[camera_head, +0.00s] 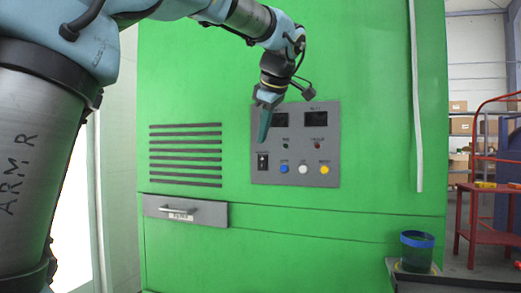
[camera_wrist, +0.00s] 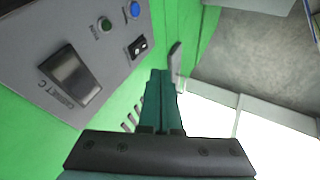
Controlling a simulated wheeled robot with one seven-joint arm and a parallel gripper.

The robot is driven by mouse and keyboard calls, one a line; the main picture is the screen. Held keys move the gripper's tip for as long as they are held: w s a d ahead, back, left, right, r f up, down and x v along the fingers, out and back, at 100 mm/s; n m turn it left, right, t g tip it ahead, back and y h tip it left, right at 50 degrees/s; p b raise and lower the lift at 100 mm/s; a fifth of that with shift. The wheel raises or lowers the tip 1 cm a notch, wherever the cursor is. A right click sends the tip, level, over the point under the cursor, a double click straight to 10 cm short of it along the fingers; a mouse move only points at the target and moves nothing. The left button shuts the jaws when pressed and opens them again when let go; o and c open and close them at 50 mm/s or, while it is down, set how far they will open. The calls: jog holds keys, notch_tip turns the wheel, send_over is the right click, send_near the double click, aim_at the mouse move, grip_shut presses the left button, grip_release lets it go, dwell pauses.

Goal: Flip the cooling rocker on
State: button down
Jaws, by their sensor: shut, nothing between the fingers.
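The cooling rocker (camera_head: 262,161) is a small black switch at the lower left of the grey control panel (camera_head: 330,150). It also shows in the wrist view as a black switch (camera_wrist: 138,46) with light marks. Which way it is tipped is too small to tell. My gripper (camera_head: 263,140) is shut and empty, its teal fingers pointing down, with the tips just above the rocker in the head view. In the wrist view the fingertips (camera_wrist: 160,73) lie below and right of the rocker, apparently clear of the panel. Contact cannot be seen.
Vent slots (camera_head: 186,155) and a drawer handle (camera_head: 181,209) are left. A blue-rimmed cup (camera_head: 417,250) stands lower right.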

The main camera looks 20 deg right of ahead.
jog(key=v, duration=0.3)
jog(key=shift+w+r+p, duration=0.1)
jog(key=shift+p, duration=0.55)
jog(key=shift+a+f+p, duration=0.15)
jog(key=shift+f+p, duration=0.65)
jog(key=shift+p, duration=0.4)
